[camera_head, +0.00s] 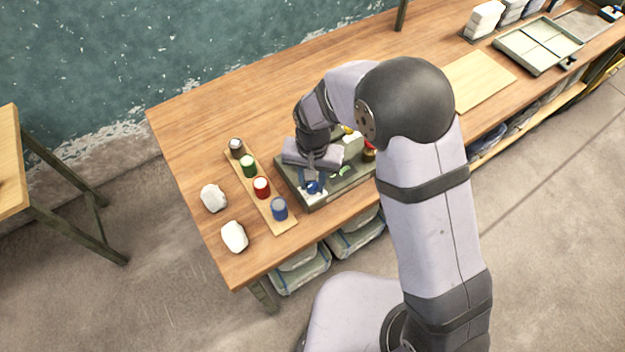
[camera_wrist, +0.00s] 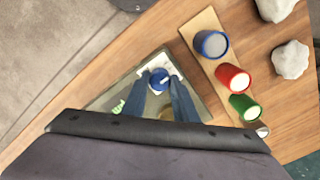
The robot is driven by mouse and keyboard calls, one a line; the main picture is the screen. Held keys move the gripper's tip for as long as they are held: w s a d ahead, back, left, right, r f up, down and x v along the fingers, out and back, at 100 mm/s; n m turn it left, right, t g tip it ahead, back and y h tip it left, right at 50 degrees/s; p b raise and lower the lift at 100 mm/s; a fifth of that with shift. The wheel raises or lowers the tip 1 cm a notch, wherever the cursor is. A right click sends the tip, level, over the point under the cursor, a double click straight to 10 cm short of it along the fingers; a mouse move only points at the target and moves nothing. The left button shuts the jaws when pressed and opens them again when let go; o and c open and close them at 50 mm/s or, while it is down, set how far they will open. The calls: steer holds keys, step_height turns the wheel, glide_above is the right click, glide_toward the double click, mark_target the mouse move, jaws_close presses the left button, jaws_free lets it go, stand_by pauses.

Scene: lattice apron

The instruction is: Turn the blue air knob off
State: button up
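The blue air knob (camera_head: 313,187) sits on a pale patch at the near left corner of a dark green panel box (camera_head: 325,202). In the wrist view the blue knob (camera_wrist: 158,81) shows a light pointer mark on its top. My gripper (camera_head: 311,176) points down over that corner. In the wrist view the gripper (camera_wrist: 160,78) is open, with one finger on each side of the knob. I cannot tell whether either fingertip touches it. My wrist and arm hide part of the panel.
A red knob (camera_head: 369,146) and yellow and green parts show on the panel. A wooden strip (camera_head: 286,226) left of it holds blue, red, green and dark cups. Two white lumps (camera_head: 234,236) lie further left. A tan board (camera_head: 472,80) and divided tray (camera_head: 538,46) lie right.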

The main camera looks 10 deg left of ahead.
steer(key=shift+m, duration=0.4)
steer(key=m, duration=0.3)
steer(key=shift+m, duration=0.3)
steer(key=m, duration=0.4)
steer(key=shift+m+b, duration=0.3)
steer(key=shift+b, duration=0.1)
steer(key=m, duration=0.4)
steer(key=shift+w+m, duration=0.1)
steer(key=shift+m, duration=2.4)
steer(key=o, duration=1.1)
steer(key=shift+r+b, duration=0.15)
steer(key=shift+b, duration=0.2)
